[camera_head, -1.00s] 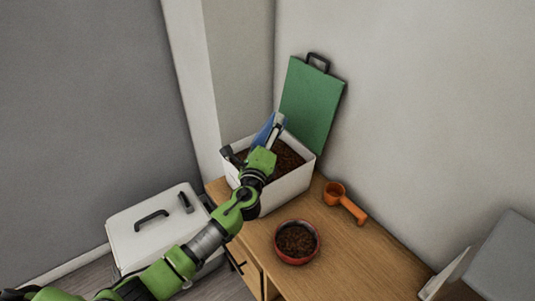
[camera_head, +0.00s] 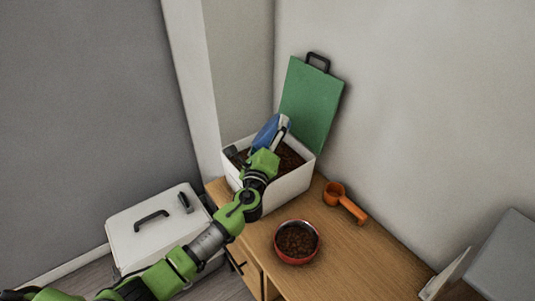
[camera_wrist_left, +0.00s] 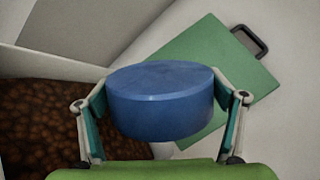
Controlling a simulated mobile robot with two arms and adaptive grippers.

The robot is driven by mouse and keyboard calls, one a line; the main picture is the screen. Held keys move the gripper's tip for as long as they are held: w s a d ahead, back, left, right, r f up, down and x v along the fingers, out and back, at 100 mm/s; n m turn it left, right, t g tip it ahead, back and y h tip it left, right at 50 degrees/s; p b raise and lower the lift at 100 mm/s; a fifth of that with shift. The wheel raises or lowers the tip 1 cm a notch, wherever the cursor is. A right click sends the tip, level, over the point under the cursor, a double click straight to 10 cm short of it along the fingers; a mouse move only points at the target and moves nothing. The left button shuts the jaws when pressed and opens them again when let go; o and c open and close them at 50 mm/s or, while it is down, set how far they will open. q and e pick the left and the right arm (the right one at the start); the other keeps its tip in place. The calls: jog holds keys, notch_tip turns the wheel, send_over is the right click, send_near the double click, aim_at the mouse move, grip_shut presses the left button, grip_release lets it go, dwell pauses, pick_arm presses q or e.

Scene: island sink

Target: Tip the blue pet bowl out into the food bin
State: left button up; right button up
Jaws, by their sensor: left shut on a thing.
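The blue pet bowl (camera_head: 264,134) is tilted steeply over the white food bin (camera_head: 290,184), which holds brown kibble (camera_head: 288,156). My left gripper (camera_head: 275,136) is shut on the bowl. In the left wrist view the bowl (camera_wrist_left: 165,100) sits between the two fingers with its outer base and side toward the camera, so its inside is hidden. The kibble in the bin (camera_wrist_left: 45,120) shows at the left of that view. The bin's green lid (camera_head: 311,105) stands open behind it. My right gripper is not in view.
A red bowl of kibble (camera_head: 297,242) stands on the wooden cabinet top in front of the bin. An orange scoop (camera_head: 343,201) lies to its right. A white lidded box (camera_head: 155,232) stands on the floor at left. Walls close off the back.

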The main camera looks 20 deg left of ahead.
pick_arm(q)
jog(key=shift+d+m, duration=0.25)
jog(key=shift+m, duration=0.25)
jog(key=shift+a, duration=0.1)
dwell(2.6)
